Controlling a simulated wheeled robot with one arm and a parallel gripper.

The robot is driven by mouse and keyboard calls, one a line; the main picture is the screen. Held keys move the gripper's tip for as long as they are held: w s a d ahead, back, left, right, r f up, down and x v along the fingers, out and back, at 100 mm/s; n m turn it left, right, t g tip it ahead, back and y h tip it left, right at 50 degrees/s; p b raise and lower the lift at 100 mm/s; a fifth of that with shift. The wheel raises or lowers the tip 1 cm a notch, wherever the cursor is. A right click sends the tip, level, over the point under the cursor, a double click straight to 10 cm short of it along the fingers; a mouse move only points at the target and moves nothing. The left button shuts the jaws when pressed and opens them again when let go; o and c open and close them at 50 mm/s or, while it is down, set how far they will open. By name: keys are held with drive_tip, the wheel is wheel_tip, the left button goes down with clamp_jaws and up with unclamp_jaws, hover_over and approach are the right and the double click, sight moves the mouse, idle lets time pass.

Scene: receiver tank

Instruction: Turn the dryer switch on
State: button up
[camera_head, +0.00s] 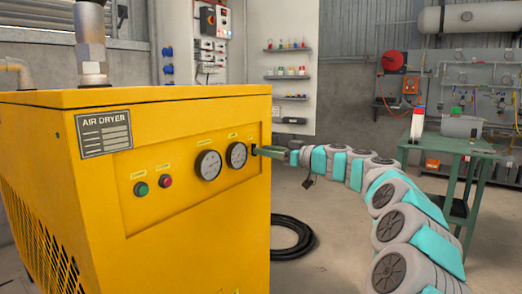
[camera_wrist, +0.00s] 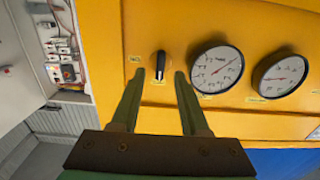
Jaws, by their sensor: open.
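The yellow air dryer (camera_head: 100,190) stands at the left of the head view. Its dryer switch (camera_wrist: 160,65) is a small black knob with a pale mark, on the yellow front panel in the wrist view. In the head view my gripper covers most of the switch area. My gripper (camera_head: 262,150) reaches in from the right to the panel's right end. In the wrist view my gripper (camera_wrist: 159,74) is open, with one green fingertip on each side of the knob. I cannot tell whether the fingertips touch the knob or the panel.
Two round gauges (camera_head: 208,165) (camera_head: 236,154) sit beside the switch area. A green button (camera_head: 141,189) and a red button (camera_head: 166,181) are further left. A black hose (camera_head: 292,238) lies on the floor. A green table (camera_head: 450,146) stands behind my arm.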

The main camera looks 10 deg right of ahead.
drive_tip(key=shift+x, duration=1.05)
drive_tip(key=shift+f, duration=0.1)
clamp_jaws()
